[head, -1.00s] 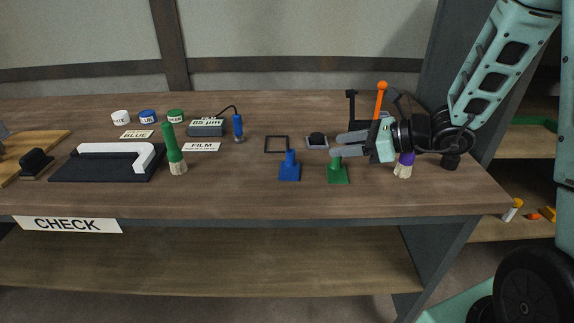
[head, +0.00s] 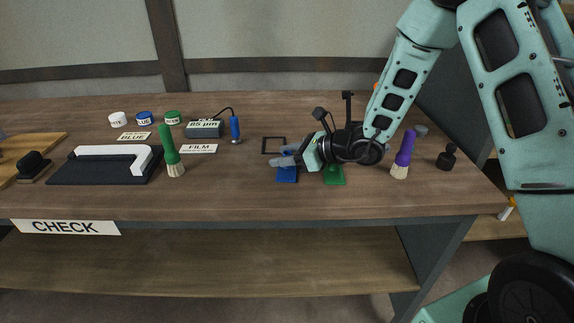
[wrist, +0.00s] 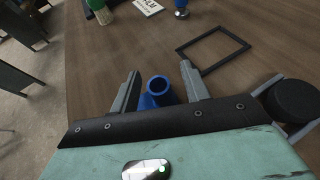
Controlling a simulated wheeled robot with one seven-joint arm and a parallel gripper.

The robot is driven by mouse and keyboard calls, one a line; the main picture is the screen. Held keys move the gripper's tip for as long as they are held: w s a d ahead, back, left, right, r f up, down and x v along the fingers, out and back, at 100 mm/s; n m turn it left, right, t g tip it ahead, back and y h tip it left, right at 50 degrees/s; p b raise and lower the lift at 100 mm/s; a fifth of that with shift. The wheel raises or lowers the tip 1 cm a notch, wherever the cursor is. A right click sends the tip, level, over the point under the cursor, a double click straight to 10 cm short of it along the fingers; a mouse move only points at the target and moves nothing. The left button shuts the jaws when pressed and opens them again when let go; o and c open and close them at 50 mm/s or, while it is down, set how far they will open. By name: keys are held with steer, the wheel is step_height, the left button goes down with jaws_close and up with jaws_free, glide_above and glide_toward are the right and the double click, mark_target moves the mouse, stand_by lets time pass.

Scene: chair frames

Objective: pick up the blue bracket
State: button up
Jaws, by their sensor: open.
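The blue bracket (head: 287,175) stands on the workbench near its front edge, left of the green bracket (head: 335,178). My gripper (head: 284,157) is over the blue bracket, reaching in from the right, and hides its upper part in the head view. In the wrist view, the blue bracket's round hollow post (wrist: 158,86) shows between my two open fingers (wrist: 160,88). The fingers stand to either side of the post, and a gap shows on each side. The green bracket is partly hidden behind my wrist.
A black square frame (head: 274,145) lies just behind the blue bracket. A purple-handled brush (head: 404,156) and a black knob-like piece (head: 446,157) stand to the right. A green-handled brush (head: 170,150) and a black tray (head: 95,168) are left.

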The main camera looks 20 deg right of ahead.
steer(key=shift+w+a+f, duration=0.25)
steer(key=shift+w+a, duration=0.2)
steer(key=shift+a, duration=0.05)
jaws_close()
